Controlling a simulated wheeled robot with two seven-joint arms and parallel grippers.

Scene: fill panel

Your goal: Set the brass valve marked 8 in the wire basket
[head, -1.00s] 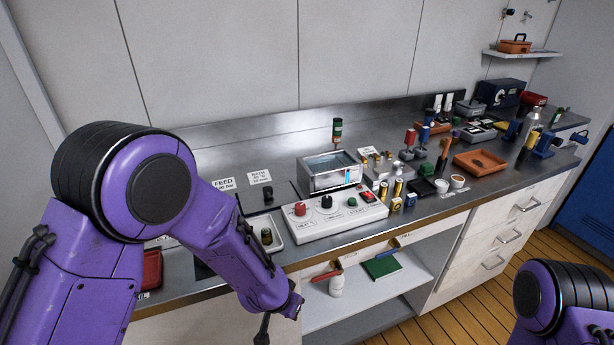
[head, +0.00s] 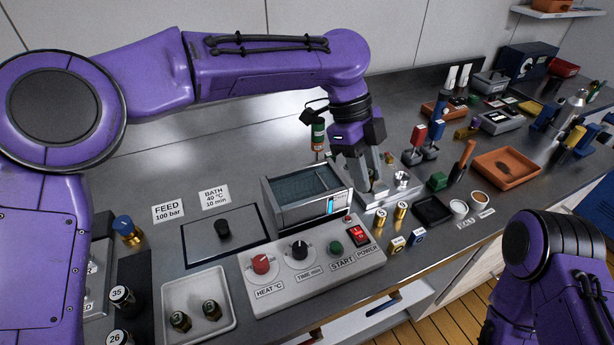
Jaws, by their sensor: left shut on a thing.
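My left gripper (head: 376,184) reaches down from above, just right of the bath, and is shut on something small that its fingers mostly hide. Its fingertips are over a light metal tray (head: 407,188) that holds small brass and silver parts. I cannot read an 8 on any part. Two brass cylinders (head: 380,217) (head: 401,210) stand in front of that tray. A brass valve with a blue cap (head: 126,229) stands at the far left. I cannot make out a wire basket clearly. My right gripper is out of view; only part of that arm shows.
The grey bath (head: 284,207) stands behind a white control panel (head: 320,268) with knobs and buttons. A white tray (head: 168,296) holds two dark-topped parts. An orange tray (head: 490,171) lies right.

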